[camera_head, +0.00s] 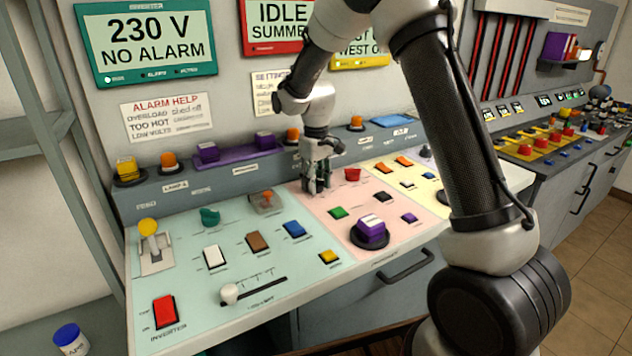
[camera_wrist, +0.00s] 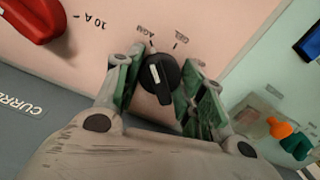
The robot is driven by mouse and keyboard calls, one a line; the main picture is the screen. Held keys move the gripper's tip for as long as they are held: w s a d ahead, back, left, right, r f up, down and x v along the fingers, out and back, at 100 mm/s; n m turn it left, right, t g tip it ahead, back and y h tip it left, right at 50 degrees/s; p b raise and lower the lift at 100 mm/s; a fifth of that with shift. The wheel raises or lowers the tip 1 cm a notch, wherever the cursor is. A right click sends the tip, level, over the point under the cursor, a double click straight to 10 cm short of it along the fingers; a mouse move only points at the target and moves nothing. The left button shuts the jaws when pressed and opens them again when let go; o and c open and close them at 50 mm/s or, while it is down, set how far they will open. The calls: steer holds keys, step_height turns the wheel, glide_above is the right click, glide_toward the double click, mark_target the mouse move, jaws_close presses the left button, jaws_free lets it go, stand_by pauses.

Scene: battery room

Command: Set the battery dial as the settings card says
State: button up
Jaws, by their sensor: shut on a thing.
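The battery dial (camera_wrist: 160,78) is a round black knob with a white pointer line, on the pink panel in the wrist view. The pointer aims up and slightly left, roughly at the AGM mark; the GEL mark lies to its right. My gripper (camera_wrist: 160,85) is shut on the dial, with one green-padded finger on each side. In the head view my gripper (camera_head: 316,186) points down at the back left of the pink panel and hides the dial. The settings card (camera_head: 262,95) on the wall is mostly hidden behind my arm, and its lines cannot be read.
A red knob (camera_wrist: 35,15) with a 10 A mark is left of the dial in the wrist view. In the head view a purple knob (camera_head: 370,230) stands nearer the front. An orange-topped lever (camera_head: 267,199) is left of my gripper on the green panel.

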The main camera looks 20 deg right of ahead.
mark_target(316, 179)
steer(key=o, duration=1)
step_height(316, 179, up, 12)
stand_by(0.4)
